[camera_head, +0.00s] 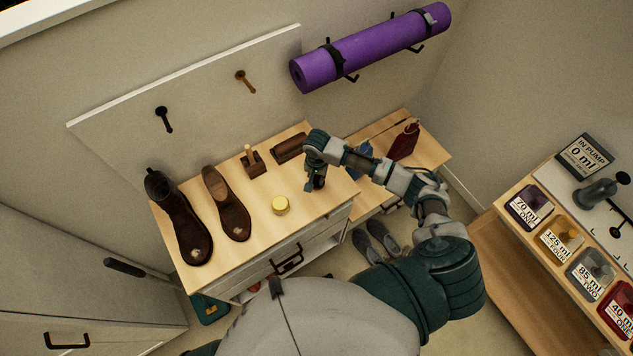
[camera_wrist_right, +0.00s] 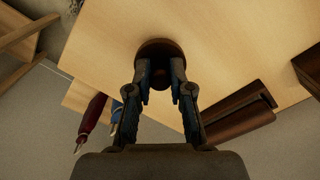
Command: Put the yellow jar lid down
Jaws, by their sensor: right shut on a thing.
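A small round yellow jar (camera_head: 280,205) stands on the wooden cabinet top (camera_head: 325,213), right of the brown shoe. My right gripper (camera_head: 316,184) is over the right part of that top, to the right of the jar and apart from it. In the right wrist view its fingers (camera_wrist_right: 160,82) are closed on a dark brown round lid-like piece (camera_wrist_right: 158,46) with a knob. The piece is over bare wood; I cannot tell whether it touches the surface. The yellow jar does not show in the wrist view. My left gripper is not in view.
A dark boot (camera_head: 179,218), a brown shoe (camera_head: 227,205), a small brush (camera_head: 253,160) and a brown block-like item (camera_head: 289,148) occupy the cabinet top. A lower side shelf (camera_head: 425,160) holds a red item (camera_head: 404,142). Bare wood lies around the jar.

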